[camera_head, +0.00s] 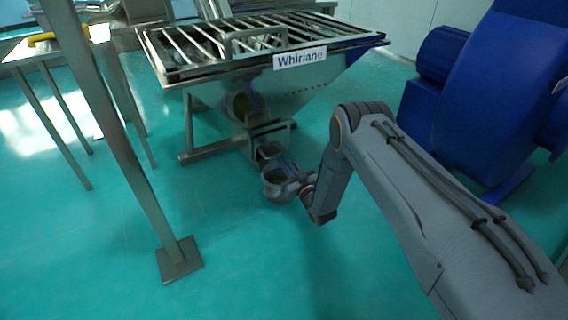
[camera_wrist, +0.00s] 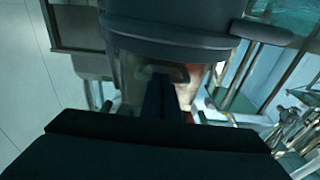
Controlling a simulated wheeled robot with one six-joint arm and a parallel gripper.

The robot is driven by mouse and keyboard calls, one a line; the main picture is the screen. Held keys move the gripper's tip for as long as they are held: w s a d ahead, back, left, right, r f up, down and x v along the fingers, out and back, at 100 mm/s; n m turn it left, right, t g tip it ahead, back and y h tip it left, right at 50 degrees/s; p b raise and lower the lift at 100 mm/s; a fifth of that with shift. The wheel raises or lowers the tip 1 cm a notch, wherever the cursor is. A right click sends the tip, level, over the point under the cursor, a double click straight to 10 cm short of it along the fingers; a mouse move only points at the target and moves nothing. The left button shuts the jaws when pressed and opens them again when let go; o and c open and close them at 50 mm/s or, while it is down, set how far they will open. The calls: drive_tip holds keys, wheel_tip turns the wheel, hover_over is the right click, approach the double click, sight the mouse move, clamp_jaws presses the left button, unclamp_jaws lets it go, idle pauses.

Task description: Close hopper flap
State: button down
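The hopper (camera_head: 330,80) is a steel funnel with a barred grate on top and a "Whirlane" label, standing on a low frame. Its outlet (camera_head: 268,140) is at the bottom, and the flap cannot be told apart clearly there. My gripper (camera_head: 272,160) is at the end of my arm, right at the outlet. In the wrist view, dark parts of my gripper (camera_wrist: 160,100) fill the middle, close against a metal part. The fingertips are hidden or too dark to tell whether they hold anything.
A large blue machine (camera_head: 490,90) stands to the right. A steel post with a square foot (camera_head: 178,258) rises in front at the left, and a steel table (camera_head: 60,50) is behind it. The green floor (camera_head: 240,260) is clear in front of the hopper.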

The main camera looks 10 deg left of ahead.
drive_tip(key=shift+a, duration=0.15)
drive_tip(key=s+d+f+p, duration=0.4)
drive_tip(key=s+d+p, duration=0.2)
drive_tip(key=s+d, duration=0.1)
drive_tip(key=shift+s+d+f, duration=0.2)
drive_tip(key=shift+s+f, duration=0.05)
drive_tip(key=shift+s, duration=0.35)
